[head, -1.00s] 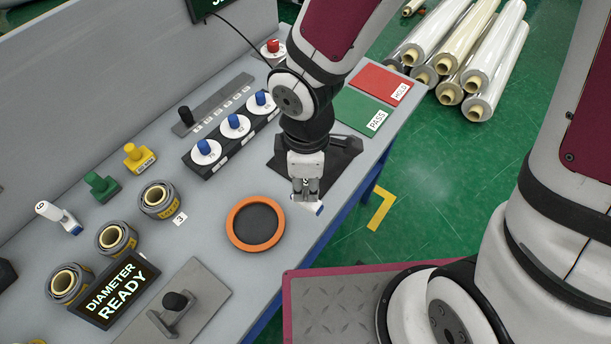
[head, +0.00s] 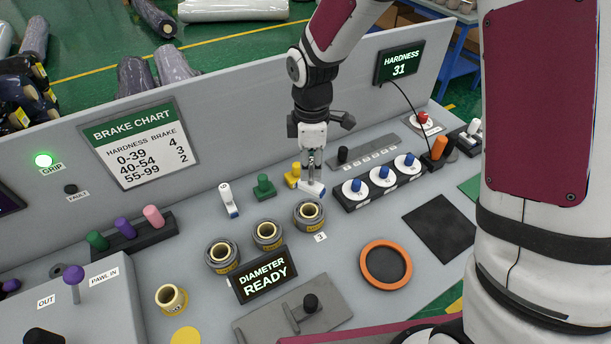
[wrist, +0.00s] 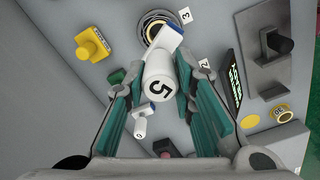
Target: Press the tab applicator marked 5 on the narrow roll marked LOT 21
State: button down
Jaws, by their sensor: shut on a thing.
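My gripper (head: 311,174) is shut on a white applicator (wrist: 160,82) with a black 5 and a blue foot. The applicator also shows in the head view (head: 313,188), just behind the rightmost narrow roll (head: 309,214). In the wrist view that roll (wrist: 154,34) is partly hidden by the applicator's blue foot; I cannot tell whether they touch. Two more grey narrow rolls, a middle one (head: 268,236) and a left one (head: 222,257), stand in line with it. Their yellow labels are too small to read, so I cannot tell which is LOT 21.
A second white applicator (head: 228,201), a green stamp (head: 264,188) and a yellow stamp (head: 293,174) stand behind the rolls. The DIAMETER READY display (head: 264,275) is in front. An orange ring (head: 386,263) and dark pad (head: 440,229) lie right. The bench between is clear.

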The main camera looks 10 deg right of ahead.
aim_at(309, 182)
jog(key=shift+w+a, duration=0.1)
jog(key=shift+a, duration=0.15)
jog(key=shift+d+f+b, duration=0.1)
jog(key=shift+f+b, duration=0.9)
jog(key=shift+f, duration=2.75)
jog(key=shift+f+b, duration=0.35)
jog(key=shift+f, duration=0.5)
jog(key=shift+r+p, duration=1.5)
jog(key=shift+r, duration=2.6)
